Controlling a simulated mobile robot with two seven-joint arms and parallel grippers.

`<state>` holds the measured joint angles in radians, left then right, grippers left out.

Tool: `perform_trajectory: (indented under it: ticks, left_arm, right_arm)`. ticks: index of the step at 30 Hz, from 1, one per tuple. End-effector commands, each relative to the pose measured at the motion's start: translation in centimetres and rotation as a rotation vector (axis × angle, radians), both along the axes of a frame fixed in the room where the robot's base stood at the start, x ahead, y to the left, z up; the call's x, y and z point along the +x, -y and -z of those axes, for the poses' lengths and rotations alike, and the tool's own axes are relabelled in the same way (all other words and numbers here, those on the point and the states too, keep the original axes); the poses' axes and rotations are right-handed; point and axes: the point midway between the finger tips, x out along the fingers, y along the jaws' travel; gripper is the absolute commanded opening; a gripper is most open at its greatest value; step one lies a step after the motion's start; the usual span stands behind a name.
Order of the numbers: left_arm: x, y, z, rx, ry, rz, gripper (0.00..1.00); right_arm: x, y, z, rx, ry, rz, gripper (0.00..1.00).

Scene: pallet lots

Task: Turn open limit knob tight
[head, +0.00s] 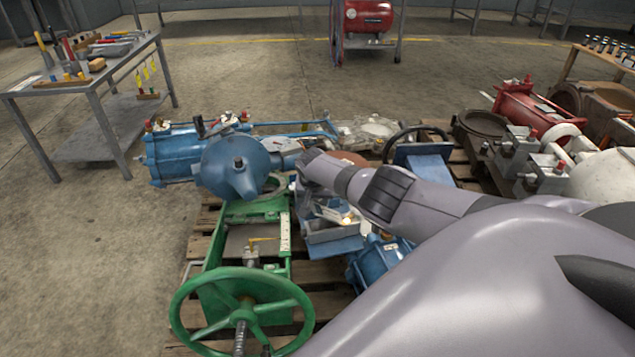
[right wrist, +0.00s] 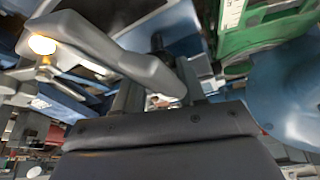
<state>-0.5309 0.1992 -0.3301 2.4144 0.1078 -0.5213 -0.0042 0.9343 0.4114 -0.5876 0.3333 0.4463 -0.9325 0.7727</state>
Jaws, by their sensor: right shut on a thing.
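My right arm reaches in from the lower right over a pallet of valve actuators. Its gripper (head: 305,188) points down beside the blue actuator (head: 236,166) and the green frame (head: 240,209). In the right wrist view the fingers (right wrist: 158,92) are close together at a small part between them, apparently the open limit knob, which is mostly hidden. How tight the knob sits cannot be seen. The green frame (right wrist: 262,38) and blue rounded housing (right wrist: 285,95) show close on the right there. My left gripper is not in view.
A green handwheel (head: 243,309) stands at the front of the pallet. A dark handwheel (head: 415,140) and red actuator (head: 530,112) lie to the right. A tool table (head: 100,72) stands back left, a red tank (head: 368,16) behind. The floor between is clear.

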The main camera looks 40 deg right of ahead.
Motion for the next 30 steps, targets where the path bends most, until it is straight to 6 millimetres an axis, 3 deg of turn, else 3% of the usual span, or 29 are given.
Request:
perform_trajectory:
  ticks: [7, 18, 19, 20, 21, 30]
  left_arm:
    - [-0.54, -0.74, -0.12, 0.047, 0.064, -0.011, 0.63]
    - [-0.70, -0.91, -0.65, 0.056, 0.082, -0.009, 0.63]
    - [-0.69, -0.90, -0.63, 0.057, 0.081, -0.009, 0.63]
    - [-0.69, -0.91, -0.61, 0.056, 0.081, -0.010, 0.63]
    - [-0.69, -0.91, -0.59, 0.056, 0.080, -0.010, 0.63]
    - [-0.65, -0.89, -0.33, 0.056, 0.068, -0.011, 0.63]
  right_arm:
    - [0.16, -0.14, 0.19, -0.010, -0.004, 0.150, 0.09]
    - [0.12, -0.15, 0.05, -0.012, -0.005, 0.166, 0.09]
    - [0.11, -0.16, 0.05, -0.012, -0.005, 0.166, 0.49]
    - [0.11, -0.16, 0.05, -0.012, -0.005, 0.166, 0.59]
    - [0.11, -0.16, 0.05, -0.012, -0.005, 0.166, 0.64]
    - [0.10, -0.15, -0.06, -0.012, -0.006, 0.165, 0.64]
